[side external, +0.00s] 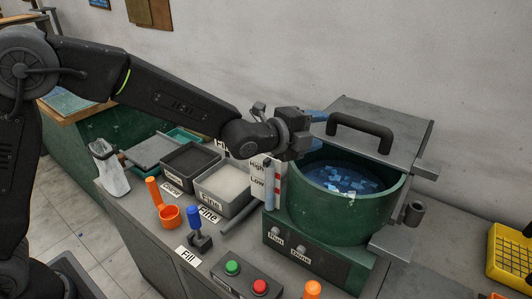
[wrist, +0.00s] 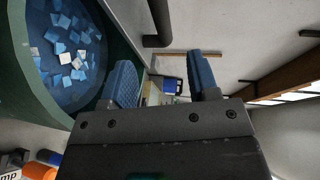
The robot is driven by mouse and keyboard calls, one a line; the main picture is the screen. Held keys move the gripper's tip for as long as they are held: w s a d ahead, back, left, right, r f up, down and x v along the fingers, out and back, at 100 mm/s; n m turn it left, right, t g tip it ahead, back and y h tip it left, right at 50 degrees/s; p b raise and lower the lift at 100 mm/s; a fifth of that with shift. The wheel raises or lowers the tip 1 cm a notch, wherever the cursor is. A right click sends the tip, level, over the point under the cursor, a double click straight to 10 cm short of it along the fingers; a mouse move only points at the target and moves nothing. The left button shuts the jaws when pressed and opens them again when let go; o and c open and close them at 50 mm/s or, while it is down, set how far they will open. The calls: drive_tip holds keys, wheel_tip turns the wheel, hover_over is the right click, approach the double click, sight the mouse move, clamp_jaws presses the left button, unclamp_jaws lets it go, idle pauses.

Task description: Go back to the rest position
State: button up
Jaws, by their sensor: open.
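My gripper (side external: 316,131) is open and empty, with its two blue fingers apart. In the side view it hangs at the left rim of the green round drum (side external: 320,220), just left of the lid's handle. In the wrist view the blue fingers of my gripper (wrist: 163,82) are spread with nothing between them. The drum stands open with blue and pale tiles (side external: 340,178) inside; these tiles also show in the wrist view (wrist: 68,48). The grey lid (side external: 405,130) with its black handle (side external: 360,130) is behind the drum opening. Whether the fingers touch anything is unclear.
A button box (side external: 245,278) is in front. A yellow crate (side external: 510,255) is at right.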

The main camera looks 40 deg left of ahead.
drive_tip(key=s+a+r+n+g+y, duration=0.45)
drive_tip(key=s+a+n, duration=0.65)
drive_tip(key=s+a, duration=0.35)
drive_tip(key=s+a+f+n+g+y, duration=0.1)
drive_tip(key=s+n, duration=0.4)
drive_tip(key=s, duration=0.5)
drive_tip(key=s+a+f+n+g, duration=0.2)
drive_tip(key=s+n, duration=0.3)
drive_tip(key=s, duration=0.5)
drive_tip(key=shift+a+n+g+y, duration=0.35)
drive_tip(key=shift+a+n+g, duration=0.05)
drive_tip(key=shift+a+g, duration=0.4)
